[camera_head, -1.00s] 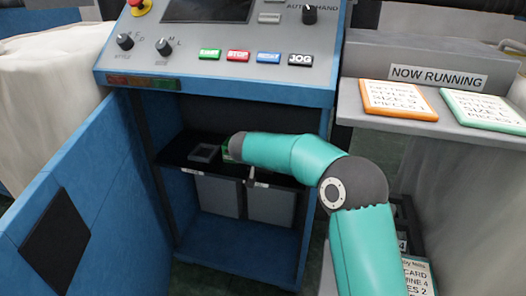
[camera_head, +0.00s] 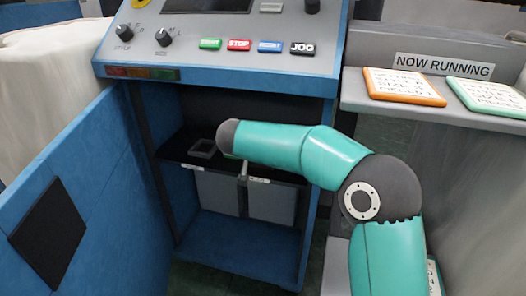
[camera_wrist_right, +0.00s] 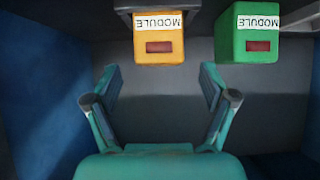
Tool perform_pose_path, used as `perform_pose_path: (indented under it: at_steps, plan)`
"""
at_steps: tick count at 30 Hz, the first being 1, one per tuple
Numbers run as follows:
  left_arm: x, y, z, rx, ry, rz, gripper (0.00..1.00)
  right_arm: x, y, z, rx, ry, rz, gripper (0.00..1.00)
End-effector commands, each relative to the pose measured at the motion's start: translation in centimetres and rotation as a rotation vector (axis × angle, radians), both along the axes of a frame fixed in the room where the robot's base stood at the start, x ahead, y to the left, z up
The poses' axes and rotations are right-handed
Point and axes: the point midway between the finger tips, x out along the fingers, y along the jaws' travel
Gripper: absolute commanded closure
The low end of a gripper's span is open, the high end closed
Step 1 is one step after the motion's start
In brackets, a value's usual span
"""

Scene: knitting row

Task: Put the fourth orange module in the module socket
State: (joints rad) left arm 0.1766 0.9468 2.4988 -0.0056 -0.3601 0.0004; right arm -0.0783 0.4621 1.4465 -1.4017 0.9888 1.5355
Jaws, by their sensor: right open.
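An orange module (camera_wrist_right: 159,46) with an upside-down MODULE label and a dark red window is at the top middle of the right wrist view. My right gripper (camera_wrist_right: 160,76) is open and empty, its two fingers spread just below the module in the picture, not closed on it. A green module (camera_wrist_right: 249,42) stands to the right of the orange one. In the head view my right arm reaches into the blue cabinet and hides its own gripper and the modules. A grey square frame (camera_head: 193,151), possibly the module socket, sits on the dark shelf. My left gripper is not in view.
Two grey bins (camera_head: 218,193) hang below the shelf. The blue door (camera_head: 95,165) stands open at left. The control panel (camera_head: 135,58) overhangs the opening. Orange-framed (camera_head: 405,101) and mint-framed cards lie on the grey ledge at right. The cabinet floor (camera_head: 240,245) is clear.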

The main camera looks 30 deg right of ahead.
Motion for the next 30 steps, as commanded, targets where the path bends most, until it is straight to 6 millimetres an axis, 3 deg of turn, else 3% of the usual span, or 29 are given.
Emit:
perform_pose_path:
  at_steps: [9, 30]
  plan:
    - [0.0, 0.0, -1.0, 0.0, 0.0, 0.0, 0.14, -2.5, 3.0, 2.7, 0.0, -0.002, 0.002, 0.17]
    - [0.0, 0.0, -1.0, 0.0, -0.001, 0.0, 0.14, -2.7, 3.3, 2.9, -0.001, 0.001, 0.001, 0.17]
